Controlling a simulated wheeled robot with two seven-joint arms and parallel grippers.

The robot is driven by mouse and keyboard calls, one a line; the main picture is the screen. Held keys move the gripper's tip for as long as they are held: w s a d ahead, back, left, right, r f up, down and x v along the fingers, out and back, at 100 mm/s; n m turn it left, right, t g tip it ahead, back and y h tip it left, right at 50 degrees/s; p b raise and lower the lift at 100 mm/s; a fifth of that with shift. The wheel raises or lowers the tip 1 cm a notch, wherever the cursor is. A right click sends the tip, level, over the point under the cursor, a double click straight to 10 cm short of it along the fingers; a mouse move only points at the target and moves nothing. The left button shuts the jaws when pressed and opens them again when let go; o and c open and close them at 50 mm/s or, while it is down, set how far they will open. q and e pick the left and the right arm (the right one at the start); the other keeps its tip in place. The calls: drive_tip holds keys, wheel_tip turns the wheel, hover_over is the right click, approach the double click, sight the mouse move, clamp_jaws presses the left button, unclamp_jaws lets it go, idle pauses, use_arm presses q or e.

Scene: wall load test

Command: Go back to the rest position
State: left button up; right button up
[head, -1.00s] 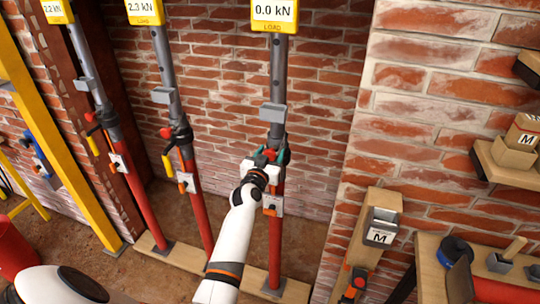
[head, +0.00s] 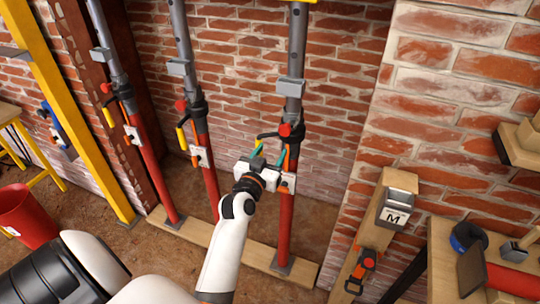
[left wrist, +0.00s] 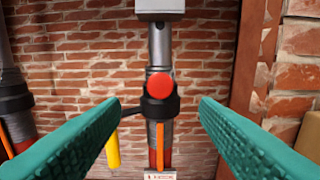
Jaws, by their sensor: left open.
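My left gripper (head: 268,157) is open with teal fingers, just left of and in front of the right-hand prop (head: 285,220). In the left wrist view its fingers (left wrist: 160,118) stand wide apart with nothing between them. Beyond them is the prop's black collar with a round red knob (left wrist: 160,86), apart from the fingers. A yellow handle (left wrist: 112,150) hangs left of the collar. My right gripper does not show in either view.
Two more red and grey props, the middle one (head: 210,190) and the left one (head: 150,175), stand on a wooden sill plank (head: 235,255). A yellow post (head: 75,120) and red bucket (head: 25,215) are at left. A wooden bench (head: 440,270) is at right.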

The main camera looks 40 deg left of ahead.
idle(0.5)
use_arm(q)
drive_tip(key=s+d+f+m+g+h, duration=0.1)
drive_tip(key=d+f+g+h, duration=0.15)
drive_tip(key=f, duration=0.75)
drive_tip(key=s+d+f+g+h, duration=0.1)
drive_tip(key=d+f, duration=0.3)
drive_tip(key=f, duration=0.6)
drive_tip(key=s+d+f+m+g+b, duration=0.15)
drive_tip(key=s+f, duration=0.25)
drive_tip(key=f, duration=0.4)
drive_tip(key=s+d+f+g, duration=0.3)
drive_tip(key=s+f, duration=0.1)
drive_tip(key=f, duration=0.5)
drive_tip(key=s+d+f+m+g+h, duration=0.1)
drive_tip(key=s+d+f+g, duration=0.25)
drive_tip(key=s+f, duration=1)
drive_tip(key=s+a+f+g, duration=0.1)
drive_tip(key=s+f+g, duration=0.1)
drive_tip(key=s, duration=0.9)
drive_tip(key=s+a+f+m+g, duration=0.1)
drive_tip(key=s+f+g, duration=0.2)
drive_tip(key=s, duration=0.9)
drive_tip(key=shift+f, duration=0.8)
drive_tip(key=shift+m, duration=0.25)
